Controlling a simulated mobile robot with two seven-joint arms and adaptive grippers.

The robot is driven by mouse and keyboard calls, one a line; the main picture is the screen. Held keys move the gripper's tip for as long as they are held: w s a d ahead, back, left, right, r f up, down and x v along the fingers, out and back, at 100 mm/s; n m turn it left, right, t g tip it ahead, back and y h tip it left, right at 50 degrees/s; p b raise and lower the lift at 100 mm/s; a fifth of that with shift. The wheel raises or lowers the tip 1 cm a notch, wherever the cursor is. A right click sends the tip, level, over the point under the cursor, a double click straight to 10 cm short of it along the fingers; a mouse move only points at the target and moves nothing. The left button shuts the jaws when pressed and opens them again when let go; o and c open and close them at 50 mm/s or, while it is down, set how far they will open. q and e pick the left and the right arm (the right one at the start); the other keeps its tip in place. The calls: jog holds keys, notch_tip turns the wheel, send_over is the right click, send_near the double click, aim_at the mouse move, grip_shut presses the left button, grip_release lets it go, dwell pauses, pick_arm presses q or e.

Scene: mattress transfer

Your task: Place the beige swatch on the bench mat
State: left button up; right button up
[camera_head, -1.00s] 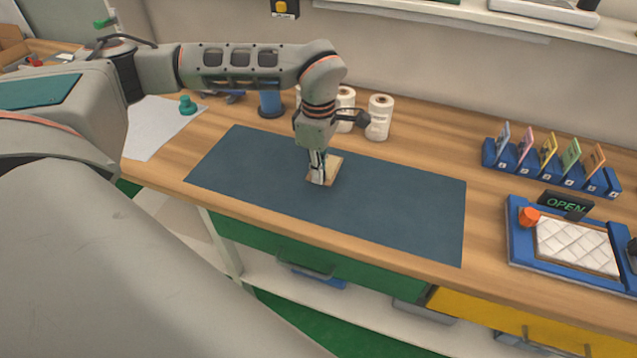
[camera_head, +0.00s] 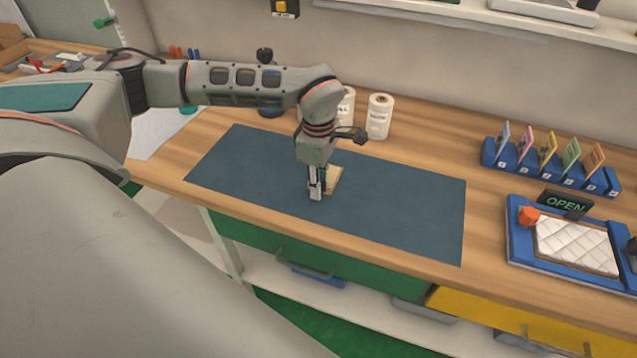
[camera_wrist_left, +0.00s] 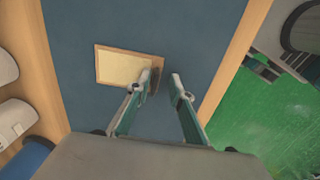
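The beige swatch (camera_head: 334,180) lies on the dark blue bench mat (camera_head: 400,205), near the mat's middle. In the left wrist view the swatch (camera_wrist_left: 120,67) is a pale rectangle with a tan border, flat on the mat (camera_wrist_left: 185,25). My left gripper (camera_head: 316,192) points down at the near-left side of the swatch and hides part of it. In the left wrist view my left gripper (camera_wrist_left: 166,80) has its fingers apart with mat between them. One fingertip overlaps the swatch's edge; I cannot tell whether it touches. My right gripper is not in view.
White rolls (camera_head: 379,117) stand behind the mat. A blue rack with coloured cards (camera_head: 548,167) and a blue tray holding a white quilted pad (camera_head: 575,247) are at the right, by an OPEN sign (camera_head: 566,204). Most of the mat is clear.

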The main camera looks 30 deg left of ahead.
pick_arm(q)
notch_tip(320, 180, up, 12)
jog(key=shift+r, duration=0.15)
dwell(0.5)
dwell(0.5)
